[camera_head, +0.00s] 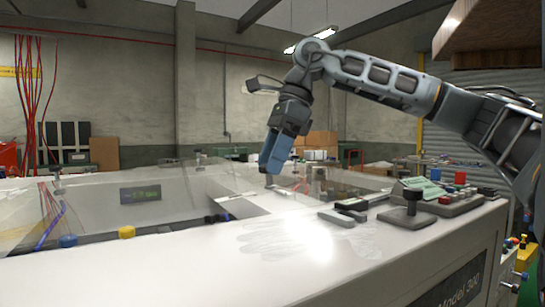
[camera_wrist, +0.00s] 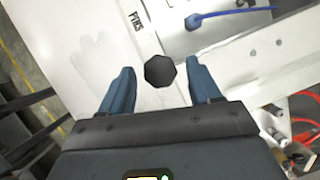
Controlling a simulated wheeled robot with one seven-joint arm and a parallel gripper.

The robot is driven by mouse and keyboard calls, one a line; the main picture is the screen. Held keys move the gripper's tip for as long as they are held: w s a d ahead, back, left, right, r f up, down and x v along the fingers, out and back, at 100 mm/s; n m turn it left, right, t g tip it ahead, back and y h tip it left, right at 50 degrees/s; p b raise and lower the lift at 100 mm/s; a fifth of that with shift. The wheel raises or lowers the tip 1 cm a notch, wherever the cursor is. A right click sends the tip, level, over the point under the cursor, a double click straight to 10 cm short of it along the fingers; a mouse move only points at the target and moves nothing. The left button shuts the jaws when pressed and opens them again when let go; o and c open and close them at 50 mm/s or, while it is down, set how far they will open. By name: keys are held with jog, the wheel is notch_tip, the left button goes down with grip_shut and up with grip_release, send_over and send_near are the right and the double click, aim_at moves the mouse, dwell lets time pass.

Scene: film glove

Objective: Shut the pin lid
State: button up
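My gripper (camera_head: 270,168) points down over the white machine top in the head view. In the wrist view its two blue fingers (camera_wrist: 160,80) stand apart, with nothing clamped between them. A dark, many-sided knob (camera_wrist: 160,71) shows in the gap between the fingers; I cannot tell how far below the tips it is. A label that seems to read PINS (camera_wrist: 137,22) is printed on the white surface just above the knob. The knob's link to the lid, and the lid's outline, are not clear in either view.
A clear film glove (camera_head: 290,242) lies on the white top (camera_head: 140,275). A control panel with a joystick (camera_head: 412,200) and coloured buttons stands at right. Yellow (camera_head: 126,231) and blue (camera_head: 68,240) knobs line the left side.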

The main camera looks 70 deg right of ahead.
aim_at(276, 186)
grip_shut()
dwell(0.3)
jog(key=shift+f, duration=0.1)
jog(key=shift+t+y, duration=0.3)
jog(key=shift+y, duration=0.2)
jog(key=f+b, duration=0.1)
jog(key=f, duration=0.1)
jog(key=f+b, duration=0.3)
jog(key=f, duration=0.1)
jog(key=shift+s+d+b, duration=0.35)
jog(key=shift+c, duration=1.1)
grip_release()
jog(key=o, duration=0.3)
jog(key=shift+r, duration=0.1)
jog(key=shift+v, duration=3.9)
